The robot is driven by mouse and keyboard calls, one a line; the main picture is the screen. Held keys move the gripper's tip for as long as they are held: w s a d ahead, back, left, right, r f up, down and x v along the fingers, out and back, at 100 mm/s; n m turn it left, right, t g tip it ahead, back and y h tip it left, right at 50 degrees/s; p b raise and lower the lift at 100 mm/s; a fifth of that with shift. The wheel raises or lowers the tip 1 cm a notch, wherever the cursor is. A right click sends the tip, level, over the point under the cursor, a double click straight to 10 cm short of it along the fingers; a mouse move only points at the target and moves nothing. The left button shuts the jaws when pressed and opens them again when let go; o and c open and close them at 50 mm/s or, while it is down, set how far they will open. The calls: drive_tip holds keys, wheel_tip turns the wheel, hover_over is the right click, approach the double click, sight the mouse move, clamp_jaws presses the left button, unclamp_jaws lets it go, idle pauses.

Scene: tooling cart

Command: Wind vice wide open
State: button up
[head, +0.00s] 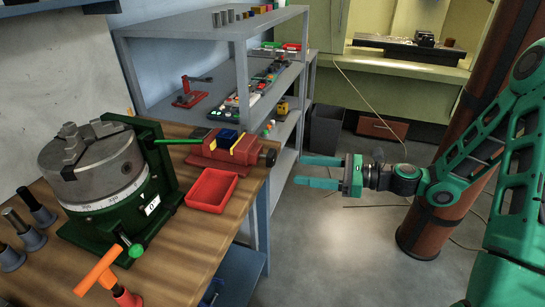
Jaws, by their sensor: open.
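A red vice (252,150) with yellow jaw faces sits at the back right of the wooden bench. A blue block (228,136) shows at its jaws; I cannot tell whether it is clamped. A dark round end (270,157) sticks out of the vice's right side, over the bench edge. A green bar (178,141) shows at the left of the vice; I cannot tell what it belongs to. My gripper (299,171) is open and empty, to the right of the vice and apart from it, fingers pointing left.
A red tray (211,205) stands in front of the vice. A grey chuck (95,170) on a green mount stands left, with an orange T-handle (98,270) in front. A grey shelf (185,80) rises behind the bench. Open floor (335,240) lies right of the bench.

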sight(275, 156)
drive_tip(key=shift+m+t+y, duration=0.5)
drive_tip(key=shift+m+t, duration=0.1)
drive_tip(key=shift+m, duration=0.2)
drive_tip(key=x, duration=0.7)
drive_tip(key=w+r+x, duration=0.1)
drive_tip(key=x, duration=0.3)
drive_tip(key=shift+w+d+r, duration=0.1)
drive_tip(key=shift+d, duration=0.1)
drive_tip(key=c, duration=1.1)
